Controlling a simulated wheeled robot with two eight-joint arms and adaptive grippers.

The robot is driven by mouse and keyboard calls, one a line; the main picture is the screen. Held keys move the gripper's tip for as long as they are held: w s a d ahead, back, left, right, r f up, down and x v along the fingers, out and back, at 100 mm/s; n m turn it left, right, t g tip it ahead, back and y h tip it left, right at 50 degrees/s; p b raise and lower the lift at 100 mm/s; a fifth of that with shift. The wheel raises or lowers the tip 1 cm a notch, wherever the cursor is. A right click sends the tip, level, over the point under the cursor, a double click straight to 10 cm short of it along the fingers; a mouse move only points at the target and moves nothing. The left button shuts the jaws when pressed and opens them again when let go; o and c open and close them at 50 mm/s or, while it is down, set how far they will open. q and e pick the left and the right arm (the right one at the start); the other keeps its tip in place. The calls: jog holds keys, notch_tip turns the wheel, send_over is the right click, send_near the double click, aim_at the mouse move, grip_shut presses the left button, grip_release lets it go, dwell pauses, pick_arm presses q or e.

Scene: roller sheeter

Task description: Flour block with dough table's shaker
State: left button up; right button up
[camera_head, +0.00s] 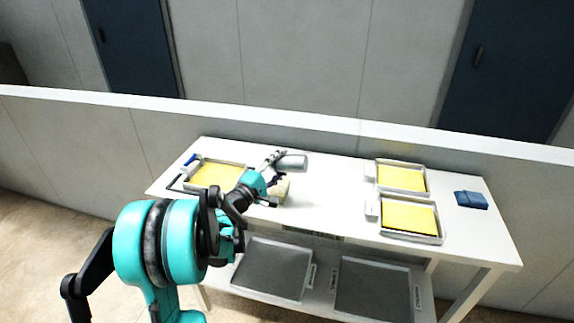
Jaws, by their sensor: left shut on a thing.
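My left gripper (276,157) reaches over the white table and is shut on a silver cylindrical shaker (292,163). The shaker lies tilted on its side, nearly level, and appears to be held above the table. A pale dough block (283,189) sits just below it in the picture, on the table, partly hidden by my wrist. Whether flour is falling cannot be seen. My right gripper is not in view.
The white table (330,187) has a yellow-filled tray (212,174) at left, with a blue-handled tool (190,160) beside it. Two yellow-filled trays (401,178) (409,217) and a blue item (470,199) are at right. Dark trays (272,270) lie on the lower shelf. The table's middle is clear.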

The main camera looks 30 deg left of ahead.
aim_at(289, 171)
pick_arm(q)
jog(key=shift+d, duration=0.1)
jog(key=d, duration=0.2)
jog(key=w+d, duration=0.1)
jog(key=d, duration=0.1)
jog(key=shift+d, duration=0.15)
jog(key=shift+s+a, duration=0.25)
jog(key=shift+a, duration=0.95)
jog(key=shift+d, duration=0.1)
